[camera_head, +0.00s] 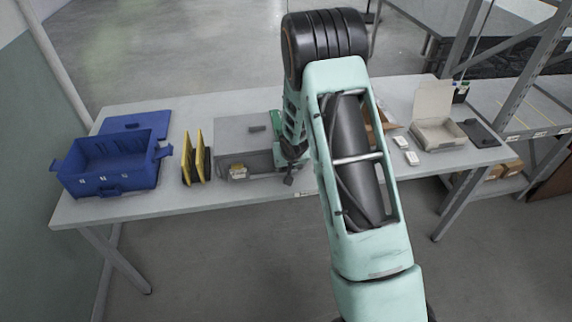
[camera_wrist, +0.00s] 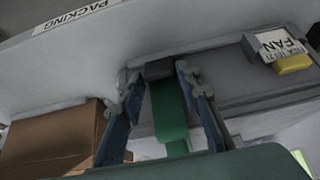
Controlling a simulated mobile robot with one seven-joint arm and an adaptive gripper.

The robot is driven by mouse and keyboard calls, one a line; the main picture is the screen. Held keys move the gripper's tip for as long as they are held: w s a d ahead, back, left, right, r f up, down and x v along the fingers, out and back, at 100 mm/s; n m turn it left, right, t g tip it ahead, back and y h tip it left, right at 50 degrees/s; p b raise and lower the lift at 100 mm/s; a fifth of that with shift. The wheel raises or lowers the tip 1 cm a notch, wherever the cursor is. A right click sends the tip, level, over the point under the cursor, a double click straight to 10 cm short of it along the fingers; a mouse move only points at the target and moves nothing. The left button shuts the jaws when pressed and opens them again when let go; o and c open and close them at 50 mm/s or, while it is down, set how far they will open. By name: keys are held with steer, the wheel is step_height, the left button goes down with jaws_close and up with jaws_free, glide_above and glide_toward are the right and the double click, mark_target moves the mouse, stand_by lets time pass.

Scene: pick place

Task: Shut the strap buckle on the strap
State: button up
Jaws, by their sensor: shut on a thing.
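In the wrist view a dark grey block (camera_wrist: 159,69), seemingly the strap buckle, sits between the blue fingertips of my gripper (camera_wrist: 157,77). The fingers are shut on it. A green band (camera_wrist: 168,112), seemingly the strap, runs from the block back toward the palm. A grey case (camera_wrist: 225,90) lies close beside the right finger. In the head view my gripper (camera_head: 289,170) is low at the right end of the grey case (camera_head: 232,128), near the table's front edge. A green piece (camera_head: 276,124) shows there. My arm hides part of it, and how the buckle's parts sit cannot be told.
On the table (camera_head: 125,207) stand a blue crate (camera_head: 105,182), yellow-and-black upright pieces (camera_head: 195,160), an open pale box (camera_head: 440,132) and small white blocks (camera_head: 406,150). A cardboard box (camera_wrist: 55,135) is near my gripper's left finger.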

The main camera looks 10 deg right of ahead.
steer(key=o, duration=1.1)
steer(key=shift+r, duration=0.1)
steer(key=v, duration=1.1)
steer(key=shift+s+r, duration=0.3)
steer(key=shift+o, duration=0.3)
